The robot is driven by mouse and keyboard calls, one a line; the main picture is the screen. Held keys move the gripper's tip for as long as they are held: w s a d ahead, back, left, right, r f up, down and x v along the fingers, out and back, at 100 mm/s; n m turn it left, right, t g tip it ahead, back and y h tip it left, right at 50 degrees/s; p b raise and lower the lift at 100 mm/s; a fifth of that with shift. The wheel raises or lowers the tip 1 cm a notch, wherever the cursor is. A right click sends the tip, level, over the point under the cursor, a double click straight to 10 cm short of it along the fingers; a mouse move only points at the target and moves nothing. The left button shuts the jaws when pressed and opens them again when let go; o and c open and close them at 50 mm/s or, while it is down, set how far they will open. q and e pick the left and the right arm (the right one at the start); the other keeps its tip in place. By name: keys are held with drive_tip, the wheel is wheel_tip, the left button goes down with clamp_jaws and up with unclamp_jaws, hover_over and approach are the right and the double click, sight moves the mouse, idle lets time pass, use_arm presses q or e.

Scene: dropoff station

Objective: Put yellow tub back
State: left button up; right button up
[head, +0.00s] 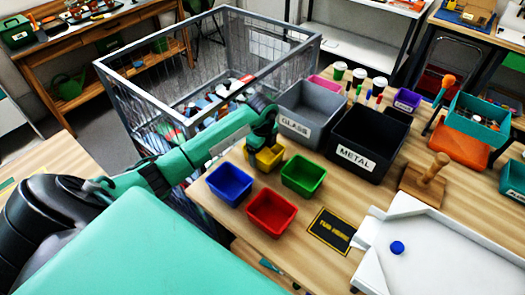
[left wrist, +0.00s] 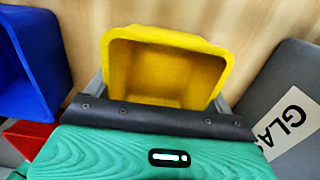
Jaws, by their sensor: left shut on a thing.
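The yellow tub (head: 265,158) is at the left part of the wooden table, behind the blue and green tubs in the head view. My left gripper (head: 262,143) is over it and shut on it. In the left wrist view the yellow tub (left wrist: 165,68) is empty, with the gripper's fingers at its sides, partly hidden by the gripper body. I cannot tell whether the tub touches the table. My right gripper is not in view.
Near it stand a blue tub (head: 229,184), a red tub (head: 271,213), a green tub (head: 303,175) and a grey GLASS bin (head: 311,112). A black METAL bin (head: 368,137) is to the right. A dark mat (head: 331,230) lies in front. A wire cage (head: 130,112) stands behind.

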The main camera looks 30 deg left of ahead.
sight(263, 158)
use_arm(q)
drive_tip(key=shift+f, duration=0.2)
drive_tip(key=o, duration=0.8)
drive_tip(key=shift+r, duration=0.1)
drive_tip(key=shift+r, duration=0.1)
wheel_tip(263, 158, up, 12)
drive_tip(key=b, duration=0.3)
